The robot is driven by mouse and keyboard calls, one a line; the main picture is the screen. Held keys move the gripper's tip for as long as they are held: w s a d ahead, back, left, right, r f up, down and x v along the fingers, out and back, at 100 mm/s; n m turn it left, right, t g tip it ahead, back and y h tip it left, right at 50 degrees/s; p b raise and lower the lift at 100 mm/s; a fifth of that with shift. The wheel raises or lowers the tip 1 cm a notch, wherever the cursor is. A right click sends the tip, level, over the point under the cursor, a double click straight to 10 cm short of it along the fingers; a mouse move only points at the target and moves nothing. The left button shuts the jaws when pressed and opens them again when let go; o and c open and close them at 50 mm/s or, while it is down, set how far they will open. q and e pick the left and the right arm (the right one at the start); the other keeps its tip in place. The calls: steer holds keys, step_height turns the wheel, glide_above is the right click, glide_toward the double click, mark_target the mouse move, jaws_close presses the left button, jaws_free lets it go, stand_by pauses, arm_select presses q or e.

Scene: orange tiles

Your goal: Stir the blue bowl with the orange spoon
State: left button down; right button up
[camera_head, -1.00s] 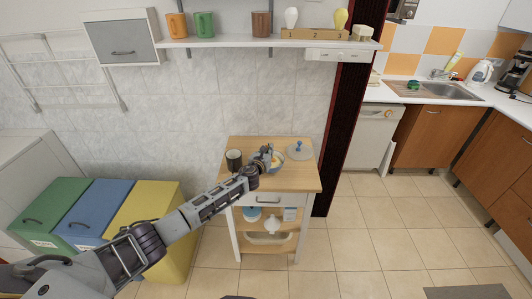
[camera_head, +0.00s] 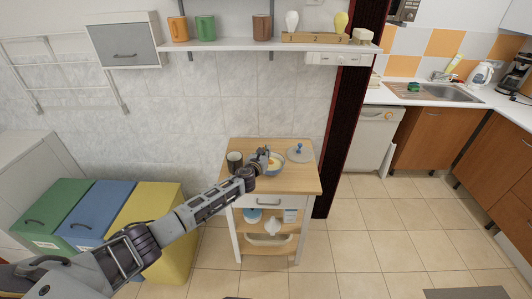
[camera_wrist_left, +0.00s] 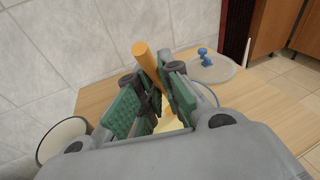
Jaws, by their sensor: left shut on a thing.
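My left gripper (camera_head: 263,160) is over the small wooden cart, at the blue bowl (camera_head: 276,170). Its green-padded fingers (camera_wrist_left: 146,103) are shut on the orange spoon (camera_wrist_left: 147,60), whose handle sticks up between them in the left wrist view. The bowl is partly hidden behind the gripper; pale yellow contents show in it. A bit of its rim shows in the left wrist view (camera_wrist_left: 209,94). The spoon's lower end is hidden, so I cannot tell how deep it reaches. My right gripper is not in view.
On the cart top (camera_head: 297,183), a dark mug (camera_head: 234,161) stands left of the bowl, and a lid with a blue knob (camera_head: 300,155) lies to the right. The front of the cart top is clear. A shelf (camera_head: 230,42) hangs above. Coloured bins (camera_head: 97,212) stand left.

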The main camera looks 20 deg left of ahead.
arm_select(q)
steer(key=shift+s+r+p, duration=0.25)
steer(key=shift+r+p, duration=0.4)
steer(key=shift+r, duration=0.1)
steer(key=shift+s+a+r, duration=0.1)
steer(key=shift+s+r, duration=0.2)
steer(key=shift+r, duration=0.35)
steer(key=shift+s+a+r, duration=0.1)
steer(key=shift+s+r, duration=0.15)
steer(key=shift+r, duration=0.4)
steer(key=shift+s+a+r, duration=0.1)
steer(key=shift+s+r, duration=0.2)
steer(key=shift+r, duration=0.35)
steer(key=shift+r, duration=2.45)
